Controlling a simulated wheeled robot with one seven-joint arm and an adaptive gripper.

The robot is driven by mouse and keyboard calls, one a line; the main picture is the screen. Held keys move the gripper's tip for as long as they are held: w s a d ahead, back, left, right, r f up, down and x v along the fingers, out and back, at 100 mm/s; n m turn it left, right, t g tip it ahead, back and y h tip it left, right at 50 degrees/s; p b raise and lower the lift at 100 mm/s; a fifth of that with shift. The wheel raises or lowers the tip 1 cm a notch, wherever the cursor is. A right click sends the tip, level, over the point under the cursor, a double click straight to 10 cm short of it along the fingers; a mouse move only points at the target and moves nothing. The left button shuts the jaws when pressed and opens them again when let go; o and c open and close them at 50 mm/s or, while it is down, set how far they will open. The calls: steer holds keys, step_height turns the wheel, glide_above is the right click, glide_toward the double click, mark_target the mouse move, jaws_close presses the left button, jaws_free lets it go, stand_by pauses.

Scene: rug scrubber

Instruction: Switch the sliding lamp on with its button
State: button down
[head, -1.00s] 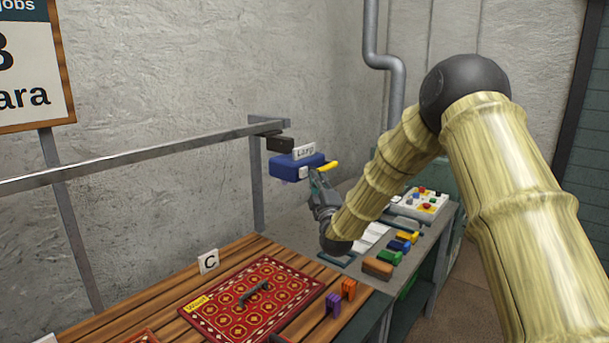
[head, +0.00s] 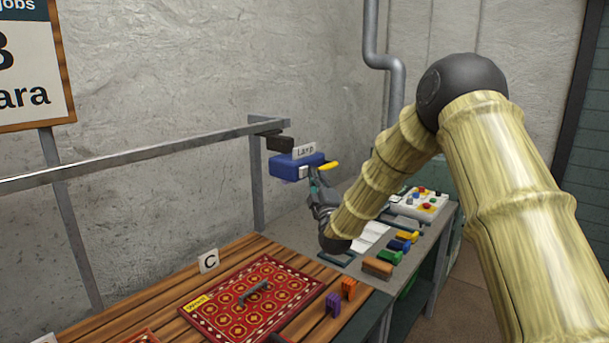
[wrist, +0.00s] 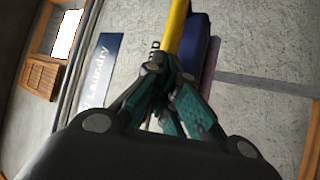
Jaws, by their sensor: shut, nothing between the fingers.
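The sliding lamp is a blue box (head: 290,168) hanging from the rail, with a white "Lamp" label (head: 304,151) on top. A white button (head: 303,172) sits on its near face, and a yellow handle (head: 328,167) sticks out to the right. My gripper (head: 312,178) is shut and empty, its tips close beside the button; I cannot tell whether they touch it. In the wrist view, the closed fingertips (wrist: 173,70) overlap the lower end of the yellow handle (wrist: 178,25) and the blue lamp body (wrist: 199,40). The button is hidden there.
The metal rail (head: 130,156) runs along the wall above the wooden table (head: 240,250). A red patterned rug (head: 222,302) lies on it by a "C" sign (head: 208,261). Colored clips and brushes, and a white button panel (head: 425,203), are on the grey bench to the right.

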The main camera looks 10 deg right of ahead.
steer(key=shift+w+a, duration=0.25)
steer(key=shift+w+a+b, duration=0.15)
steer(key=shift+w+b, duration=0.1)
steer(key=shift+b, duration=0.1)
stand_by(0.8)
steer(key=shift+s, duration=0.15)
steer(key=shift+s+d, duration=0.45)
steer(key=shift+s, duration=0.05)
steer(key=shift+b, duration=0.3)
steer(key=s+d, duration=0.2)
steer(key=s+d+b, duration=0.1)
steer(key=s, duration=0.1)
steer(key=shift+s+d, duration=0.35)
